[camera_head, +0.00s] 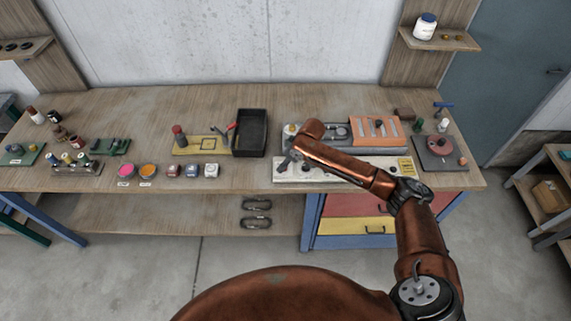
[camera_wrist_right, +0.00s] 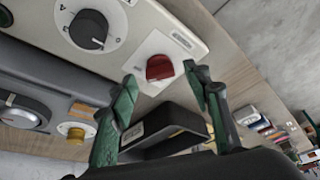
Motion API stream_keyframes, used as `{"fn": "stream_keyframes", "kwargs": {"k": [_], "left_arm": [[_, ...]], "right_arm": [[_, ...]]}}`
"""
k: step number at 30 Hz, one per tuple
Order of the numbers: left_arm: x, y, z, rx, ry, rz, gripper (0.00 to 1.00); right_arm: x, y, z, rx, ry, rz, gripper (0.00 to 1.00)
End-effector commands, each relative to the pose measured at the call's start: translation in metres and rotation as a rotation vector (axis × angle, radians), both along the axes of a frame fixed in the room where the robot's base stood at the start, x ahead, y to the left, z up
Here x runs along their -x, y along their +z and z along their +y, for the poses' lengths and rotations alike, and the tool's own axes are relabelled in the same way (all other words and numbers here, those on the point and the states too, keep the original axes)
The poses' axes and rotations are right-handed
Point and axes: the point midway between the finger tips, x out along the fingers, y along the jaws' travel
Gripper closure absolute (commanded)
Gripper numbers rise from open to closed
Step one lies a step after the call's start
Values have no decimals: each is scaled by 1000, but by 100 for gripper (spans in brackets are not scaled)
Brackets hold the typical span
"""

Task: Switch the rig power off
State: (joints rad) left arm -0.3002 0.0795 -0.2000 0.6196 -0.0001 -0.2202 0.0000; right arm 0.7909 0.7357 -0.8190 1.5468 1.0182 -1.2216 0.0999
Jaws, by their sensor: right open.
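The rig's pale control panel (camera_head: 310,175) runs along the front edge of the bench in the head view. In the right wrist view, a red knob (camera_wrist_right: 159,67) sits on a white plate at the panel's end. My right gripper (camera_wrist_right: 161,76) is open, with its green fingers on either side of the red knob in that view. I cannot tell whether they touch it. A large black dial knob (camera_wrist_right: 89,29) is farther along the panel. In the head view my right gripper (camera_head: 291,158) is small and partly hidden by my arm. My left gripper is not in view.
A black bin (camera_head: 252,131) stands just left of the rig. Another dial (camera_wrist_right: 20,110) and a yellow knob (camera_wrist_right: 76,133) are on the grey unit behind the panel. Small jars (camera_head: 125,170) stand farther left. A turntable-like plate (camera_head: 440,152) is at the right.

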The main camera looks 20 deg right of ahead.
Motion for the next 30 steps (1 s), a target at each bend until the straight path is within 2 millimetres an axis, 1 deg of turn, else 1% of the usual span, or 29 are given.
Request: {"fn": "stream_keyframes", "kwargs": {"k": [1,5,13,30], "left_arm": [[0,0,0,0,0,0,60],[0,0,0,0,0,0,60],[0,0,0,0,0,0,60],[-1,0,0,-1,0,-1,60]], "right_arm": [[-2,-4,2,-1,0,-1,55],[-4,-10,2,2,1,-2,55],[-4,-11,3,2,1,-2,56],[-4,-11,3,2,0,-1,95]]}}
